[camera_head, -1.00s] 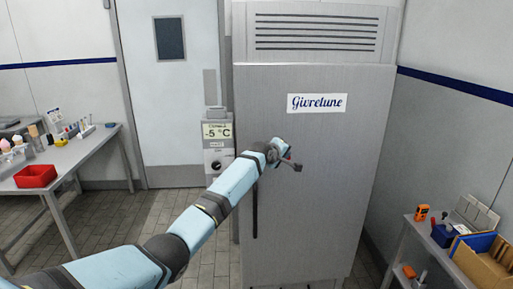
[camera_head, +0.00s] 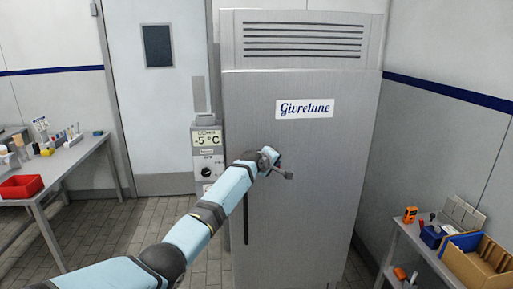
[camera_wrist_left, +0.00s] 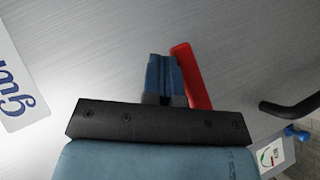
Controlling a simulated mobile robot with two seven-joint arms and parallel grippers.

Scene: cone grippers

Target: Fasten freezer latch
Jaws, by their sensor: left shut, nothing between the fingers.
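The tall grey freezer (camera_head: 320,215) stands with its door flush, bearing a "Givretune" label (camera_head: 304,108). A long dark handle (camera_head: 246,215) runs down the door's left side; a black bar, probably this handle, shows in the left wrist view (camera_wrist_left: 290,106). My left gripper (camera_head: 284,174) is in front of the door, below the label. In the left wrist view its blue fingers (camera_wrist_left: 164,78) are shut and empty. A red lever, likely the latch's (camera_wrist_left: 191,76), lies right beside the fingers, on their right; contact cannot be told. Its base is hidden. My right gripper is out of view.
A control box (camera_head: 207,150) reading -5 °C is left of the freezer. A table with a red bin (camera_head: 20,187) stands at far left. A bench with an open cardboard box (camera_head: 480,262) stands at lower right. Tiled floor between is clear.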

